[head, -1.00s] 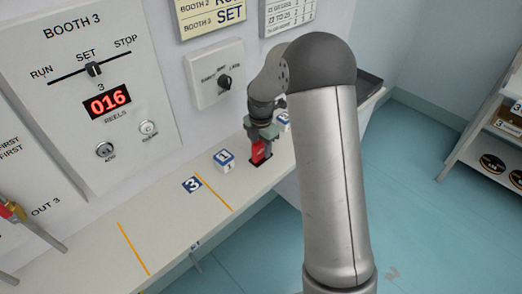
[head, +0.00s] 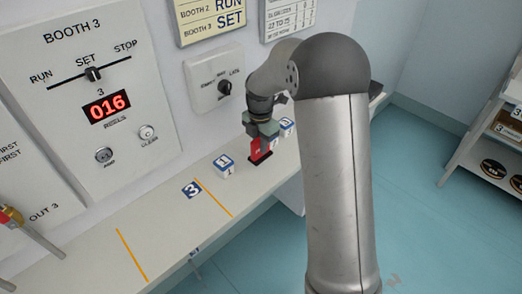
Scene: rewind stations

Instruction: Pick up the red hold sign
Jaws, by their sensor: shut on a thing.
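The red hold sign (head: 257,149) is upright on the narrow shelf, with a dark base (head: 260,158) under it. My gripper (head: 262,134) points down from above and is shut on the sign's upper part. The fingers hide the top of the sign. I cannot tell whether the base is still touching the shelf.
A white and blue block (head: 224,166) stands just left of the sign, and another (head: 287,127) stands just right behind it. The shelf (head: 165,226) has orange lines and a "3" label (head: 191,189).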

